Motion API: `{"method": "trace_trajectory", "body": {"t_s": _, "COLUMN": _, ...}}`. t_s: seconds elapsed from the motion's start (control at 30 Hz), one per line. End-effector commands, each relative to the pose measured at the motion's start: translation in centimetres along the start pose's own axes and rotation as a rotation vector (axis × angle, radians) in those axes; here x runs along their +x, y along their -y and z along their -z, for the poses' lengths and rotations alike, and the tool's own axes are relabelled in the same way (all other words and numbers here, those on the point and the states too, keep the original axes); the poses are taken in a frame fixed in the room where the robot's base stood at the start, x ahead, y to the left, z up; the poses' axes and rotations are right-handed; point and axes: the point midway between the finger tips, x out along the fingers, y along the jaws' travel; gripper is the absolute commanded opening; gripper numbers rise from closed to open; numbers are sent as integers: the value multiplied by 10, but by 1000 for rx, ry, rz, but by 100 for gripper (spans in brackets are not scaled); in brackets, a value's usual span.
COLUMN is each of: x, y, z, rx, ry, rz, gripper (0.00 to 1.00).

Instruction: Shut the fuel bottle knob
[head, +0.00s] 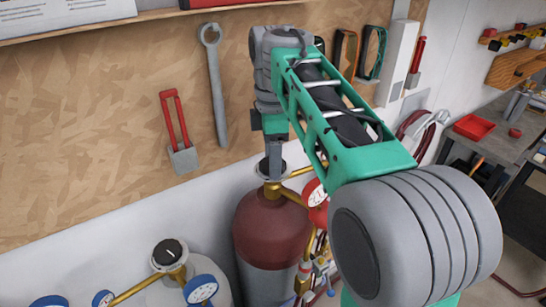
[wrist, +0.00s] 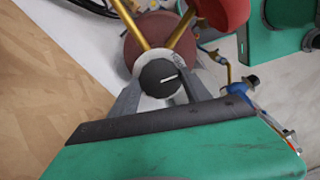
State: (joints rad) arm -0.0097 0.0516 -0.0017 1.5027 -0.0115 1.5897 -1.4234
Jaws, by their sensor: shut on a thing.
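The fuel bottle is the dark red cylinder (head: 270,226) below my arm in the head view; its red top also shows in the wrist view (wrist: 135,52). Its knob (wrist: 160,78) is a round dark disc with a white pointer line, on top of the brass valve. My gripper (wrist: 160,92) is around this knob, with one grey finger on each side, shut on it. In the head view my gripper (head: 272,160) reaches down onto the bottle's top, and it mostly hides the knob.
A second bottle with a black knob (head: 170,252) and blue gauges (head: 201,290) stands at the lower left. A red gauge (head: 316,195) sits right of the gripped knob. Tools, including a wrench (head: 214,85), hang on the wooden board (head: 90,110) behind. A workbench (head: 478,135) is at right.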

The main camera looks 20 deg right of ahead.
Motion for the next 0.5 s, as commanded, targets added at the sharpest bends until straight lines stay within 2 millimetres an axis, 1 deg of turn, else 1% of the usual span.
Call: {"method": "trace_trajectory", "body": {"t_s": 0.5, "x": -1, "y": 0, "z": 0, "rx": 487, "ry": -2, "rz": -3, "gripper": 15}}
